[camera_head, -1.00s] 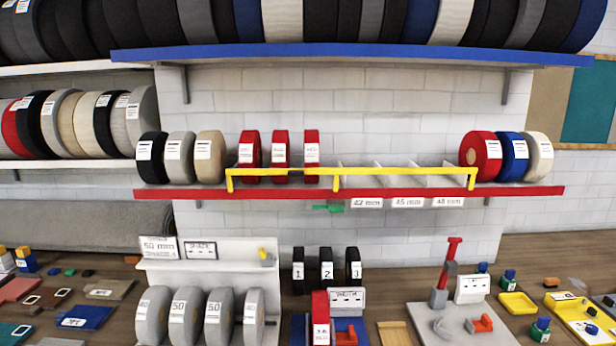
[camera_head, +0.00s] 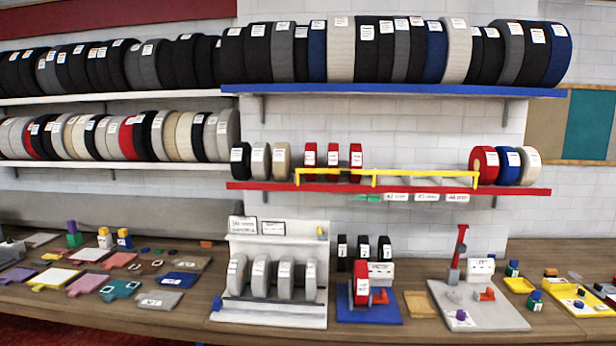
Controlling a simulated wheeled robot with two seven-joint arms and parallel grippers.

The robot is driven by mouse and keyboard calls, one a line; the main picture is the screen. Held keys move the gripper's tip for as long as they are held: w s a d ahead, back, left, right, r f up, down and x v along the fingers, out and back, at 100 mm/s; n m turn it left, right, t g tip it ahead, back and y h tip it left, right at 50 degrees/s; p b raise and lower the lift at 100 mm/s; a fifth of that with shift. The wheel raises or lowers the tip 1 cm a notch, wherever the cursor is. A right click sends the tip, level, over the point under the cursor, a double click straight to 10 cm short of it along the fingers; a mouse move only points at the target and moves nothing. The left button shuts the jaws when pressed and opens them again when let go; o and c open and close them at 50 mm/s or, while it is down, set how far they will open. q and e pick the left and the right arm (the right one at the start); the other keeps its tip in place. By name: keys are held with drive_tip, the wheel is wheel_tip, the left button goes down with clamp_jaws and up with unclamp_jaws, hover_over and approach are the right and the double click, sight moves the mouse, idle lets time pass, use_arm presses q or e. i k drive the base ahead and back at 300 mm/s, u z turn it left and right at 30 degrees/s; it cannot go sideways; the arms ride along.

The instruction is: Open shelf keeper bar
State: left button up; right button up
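The yellow keeper bar (camera_head: 425,173) runs along the front of the red-edged shelf (camera_head: 400,187) in the head view. It crosses in front of several red rolls (camera_head: 333,157) at its left and empty divided slots to their right. A small green piece (camera_head: 368,198) sits just under the shelf edge, left of the size labels (camera_head: 411,197). The bar looks level and lies across the slots. Neither of my grippers is in the picture.
A blue-edged shelf (camera_head: 390,91) full of rolls hangs above. Below, the wooden bench (camera_head: 180,325) holds a white rack (camera_head: 270,314) of grey rolls, a blue stand (camera_head: 390,314) and a grey board (camera_head: 490,318). The wall space between shelf and bench is open.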

sight(348, 172)
drive_tip(key=u, duration=0.55)
drive_tip(key=i, duration=0.85)
drive_tip(key=u, duration=0.25)
